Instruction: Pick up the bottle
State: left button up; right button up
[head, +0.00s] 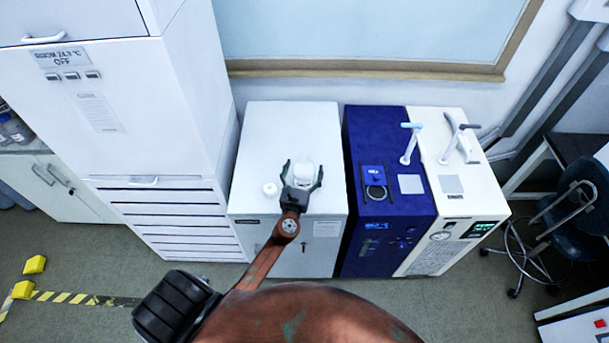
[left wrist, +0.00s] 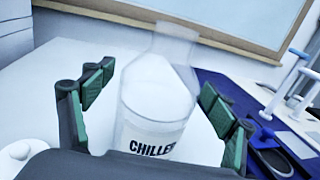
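The bottle (head: 304,172) is clear with white contents and stands on top of the white cabinet (head: 262,130). In the left wrist view the bottle (left wrist: 158,95) carries a white label reading "CHILLE…", the rest being cut off. My left gripper (head: 302,176) is open, with one finger on each side of the bottle. In the left wrist view its green-padded fingers (left wrist: 157,105) stand apart from the glass with gaps on both sides. The bottle's base is hidden by the gripper. My right gripper is not in view.
A small round white object (head: 270,189) sits left of the bottle on the cabinet top. A dark blue unit (head: 372,135) and a white unit (head: 440,135) with upright handles stand to the right. A tall white cabinet (head: 125,105) rises at left.

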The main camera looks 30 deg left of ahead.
pick_arm(q)
jog(key=c, duration=1.9)
jog(key=shift+r, duration=0.15)
